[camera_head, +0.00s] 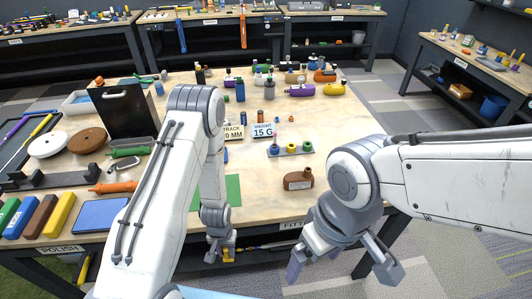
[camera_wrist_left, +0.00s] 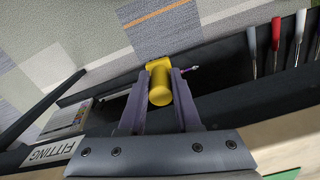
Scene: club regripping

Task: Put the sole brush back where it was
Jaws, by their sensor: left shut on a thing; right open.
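My left gripper (camera_head: 222,250) is at the front edge of the central bench, low by the shelf under it. It is shut on a yellow thing (camera_head: 229,254). In the left wrist view this yellow thing (camera_wrist_left: 160,85) is a rounded, stubby piece between the two fingers (camera_wrist_left: 158,100). No bristles show, so I cannot tell whether it is the sole brush. My right gripper (camera_head: 340,264) is open and empty, in front of the bench's right side, with its fingers wide apart.
The under-bench shelf holds several slim tools, one with a red handle (camera_wrist_left: 276,32). The FITTING label (camera_wrist_left: 50,152) marks the bench edge. A brown club head (camera_head: 298,180), green mat (camera_head: 232,188) and coloured blocks (camera_head: 58,214) lie on top. Bare bench top surrounds the brown head.

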